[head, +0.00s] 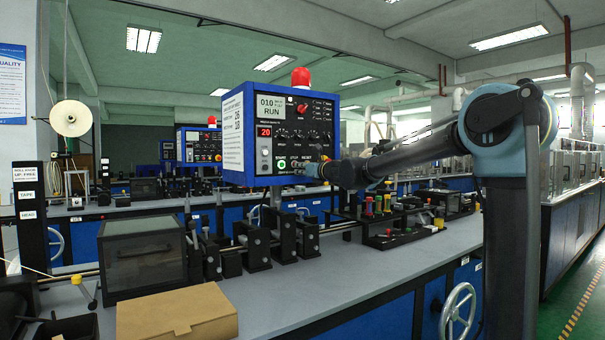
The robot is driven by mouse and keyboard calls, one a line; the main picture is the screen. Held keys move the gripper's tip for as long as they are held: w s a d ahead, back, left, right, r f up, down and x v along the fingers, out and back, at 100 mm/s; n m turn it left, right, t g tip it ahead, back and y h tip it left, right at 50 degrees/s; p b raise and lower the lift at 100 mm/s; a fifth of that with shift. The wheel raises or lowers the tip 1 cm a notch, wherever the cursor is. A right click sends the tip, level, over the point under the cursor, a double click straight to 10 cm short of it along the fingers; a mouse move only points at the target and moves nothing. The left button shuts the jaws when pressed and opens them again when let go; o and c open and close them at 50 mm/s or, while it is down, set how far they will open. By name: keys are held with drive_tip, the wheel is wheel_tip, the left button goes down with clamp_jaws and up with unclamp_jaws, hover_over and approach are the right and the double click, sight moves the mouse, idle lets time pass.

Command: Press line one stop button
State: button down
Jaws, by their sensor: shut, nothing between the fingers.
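The nearest blue control box (233,176) stands above the bench, with a dark panel facing right, a "RUN" screen (270,107) and a red "20" readout (264,130). A lit green button (282,163) is at the lower left of the panel. A red knob or button (302,108) is at the upper right. The small labels are too blurred to tell which control is the stop button. My gripper (306,170) is shut, at the panel's lower right, just right of the green button. It covers that corner; contact cannot be told.
A red beacon (301,77) tops the box. Below are black roller blocks (258,245), a dark covered box (143,258) and a cardboard box (175,314) on the grey bench. A similar blue box (188,148) stands farther back. The bench front (290,292) is fairly clear.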

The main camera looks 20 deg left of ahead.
drive_tip(key=shift+w+a+r, duration=0.25)
drive_tip(key=shift+w+a, duration=0.05)
drive_tip(key=shift+a, duration=0.15)
drive_tip(key=shift+s+a, duration=0.1)
drive_tip(key=shift+s, duration=0.1)
drive_tip(key=v, duration=1.4)
drive_tip(key=shift+w+d, duration=0.2)
drive_tip(key=shift+d, duration=0.2)
drive_tip(key=shift+f, duration=0.1)
